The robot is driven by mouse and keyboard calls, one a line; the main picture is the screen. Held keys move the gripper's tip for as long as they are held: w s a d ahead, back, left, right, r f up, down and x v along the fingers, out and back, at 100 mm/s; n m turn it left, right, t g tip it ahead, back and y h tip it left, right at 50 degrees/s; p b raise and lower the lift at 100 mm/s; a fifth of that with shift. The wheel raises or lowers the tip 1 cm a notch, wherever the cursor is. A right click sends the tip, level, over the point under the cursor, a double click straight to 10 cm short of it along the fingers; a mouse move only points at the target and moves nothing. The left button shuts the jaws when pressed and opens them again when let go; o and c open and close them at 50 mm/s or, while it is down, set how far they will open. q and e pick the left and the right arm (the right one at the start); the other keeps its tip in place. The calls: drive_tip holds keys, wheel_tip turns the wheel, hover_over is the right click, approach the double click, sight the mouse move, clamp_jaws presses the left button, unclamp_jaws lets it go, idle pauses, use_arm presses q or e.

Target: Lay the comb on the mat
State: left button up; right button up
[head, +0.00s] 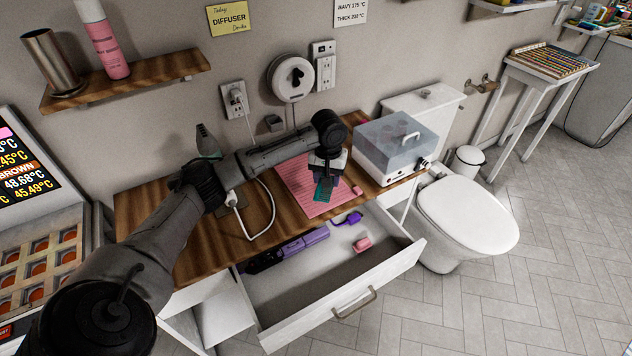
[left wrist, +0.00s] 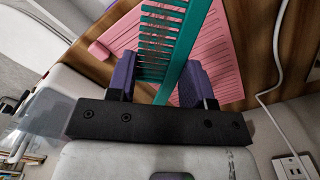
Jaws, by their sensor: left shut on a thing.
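The teal comb (head: 324,189) is held by my left gripper (head: 325,175) above the pink mat (head: 291,176) on the wooden counter. In the left wrist view the comb (left wrist: 176,47) stands between the two purple-grey fingers of the left gripper (left wrist: 161,82), its teeth pointing left. The pink striped mat (left wrist: 222,48) lies behind it in that view. Whether the comb touches the mat is hard to tell. My right gripper is not in either view.
An open drawer (head: 372,284) below the counter holds a purple tool (head: 302,243), a small purple item and a pink item. A lidded box (head: 396,148) stands right of the mat. A white cable (head: 270,212) loops left of it. A small pink block (head: 357,190) lies at the mat's right edge.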

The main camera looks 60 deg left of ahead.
use_arm(q)
drive_tip(key=a+f, duration=0.2)
drive_tip(key=a, duration=0.2)
drive_tip(key=shift+s+a+f, duration=0.1)
drive_tip(key=shift+a+f, duration=0.3)
drive_tip(key=shift+f+p, duration=0.5)
drive_tip(key=shift+f, duration=1.55)
drive_tip(key=shift+f, duration=0.1)
drive_tip(key=o, duration=0.9)
wheel_tip(320, 180, up, 12)
drive_tip(key=shift+b, duration=0.45)
